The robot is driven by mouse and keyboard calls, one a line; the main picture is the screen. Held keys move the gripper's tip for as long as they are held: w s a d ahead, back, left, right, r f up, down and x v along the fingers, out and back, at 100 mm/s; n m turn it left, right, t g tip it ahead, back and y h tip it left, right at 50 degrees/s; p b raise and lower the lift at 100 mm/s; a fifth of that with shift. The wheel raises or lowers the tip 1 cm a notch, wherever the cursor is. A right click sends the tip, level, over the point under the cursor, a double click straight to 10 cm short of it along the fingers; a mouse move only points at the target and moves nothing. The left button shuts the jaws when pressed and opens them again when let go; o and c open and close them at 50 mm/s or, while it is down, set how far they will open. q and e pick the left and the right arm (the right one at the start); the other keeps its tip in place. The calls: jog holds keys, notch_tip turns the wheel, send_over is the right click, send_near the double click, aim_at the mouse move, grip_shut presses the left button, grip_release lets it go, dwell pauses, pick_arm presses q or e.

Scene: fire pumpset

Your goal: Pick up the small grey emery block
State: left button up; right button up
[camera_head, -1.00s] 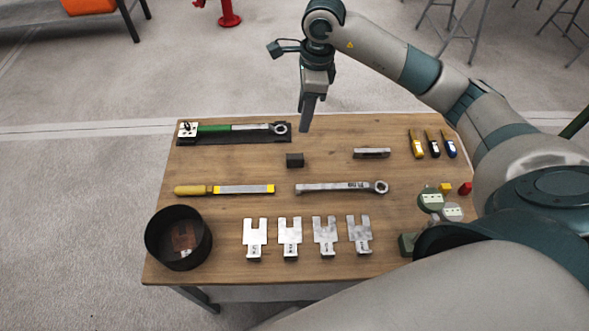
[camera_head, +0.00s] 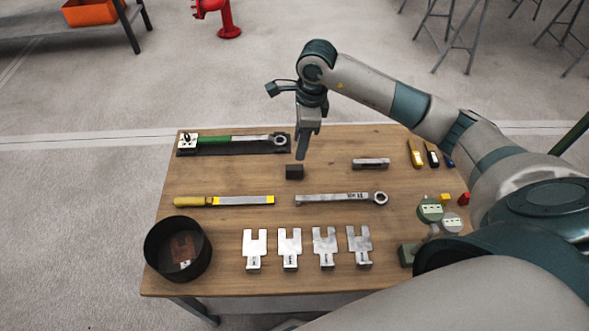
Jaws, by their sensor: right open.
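The small dark grey block (camera_head: 294,172), which looks like the emery block, lies on the wooden table (camera_head: 240,174) near its back middle. My right gripper (camera_head: 301,155) hangs pointing down just above and slightly behind the block. It is open and empty, and its fingers look apart from the block. From this angle the gap between the fingers is hardly visible. My left gripper is not in view.
A green-handled torque wrench (camera_head: 232,140) lies behind left of the block, a level-like metal bar (camera_head: 370,163) to the right. A file (camera_head: 225,201) and a ring spanner (camera_head: 340,198) lie in front. Slotted shims (camera_head: 290,248) and a round dark tin (camera_head: 178,248) are nearer.

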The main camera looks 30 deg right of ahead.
aim_at(295, 167)
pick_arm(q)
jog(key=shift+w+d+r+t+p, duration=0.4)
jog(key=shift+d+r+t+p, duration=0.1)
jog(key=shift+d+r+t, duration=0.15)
pick_arm(e)
jog(key=f, duration=0.6)
jog(key=shift+w+a+f, duration=0.2)
jog(key=shift+a+f, duration=0.1)
jog(key=shift+a, duration=0.05)
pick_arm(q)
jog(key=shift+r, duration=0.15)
pick_arm(e)
jog(key=shift+f, duration=0.15)
jog(key=shift+a+f+p, duration=0.15)
jog(key=shift+f+p, duration=0.35)
jog(key=shift+f, duration=0.2)
notch_tip(295, 167, down, 3)
jog(key=shift+w+a+r+p, duration=0.15)
jog(key=shift+p, duration=0.2)
jog(key=shift+f, duration=0.4)
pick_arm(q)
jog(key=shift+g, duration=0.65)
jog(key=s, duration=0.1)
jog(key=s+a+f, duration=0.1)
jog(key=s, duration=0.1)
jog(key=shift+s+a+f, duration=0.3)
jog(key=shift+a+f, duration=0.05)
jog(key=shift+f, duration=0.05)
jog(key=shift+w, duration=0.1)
